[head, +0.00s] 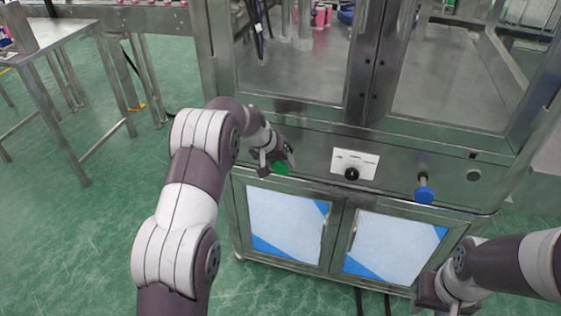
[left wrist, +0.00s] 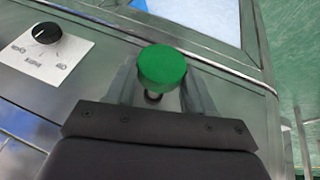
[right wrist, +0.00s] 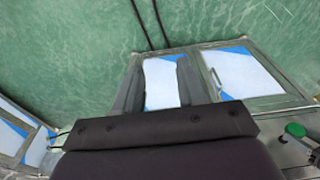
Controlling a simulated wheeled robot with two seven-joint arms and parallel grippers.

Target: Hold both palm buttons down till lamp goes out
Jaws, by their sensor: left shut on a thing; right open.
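The green palm button (head: 281,168) is on the left of the machine's front panel. My left gripper (head: 276,163) is at it; in the left wrist view its two fingers stand either side of the green button (left wrist: 162,68) and are shut on it. The blue palm button (head: 424,190) is on the right of the panel, with nothing touching it. My right gripper (head: 436,296) is open and empty, low at the right, apart from the blue button. I cannot pick out a lit lamp.
A white plate with a black knob (head: 352,174) sits between the buttons. A small round fitting (head: 473,175) is further right. Cabinet doors (head: 288,222) lie below the panel. A steel table (head: 50,45) stands at the left.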

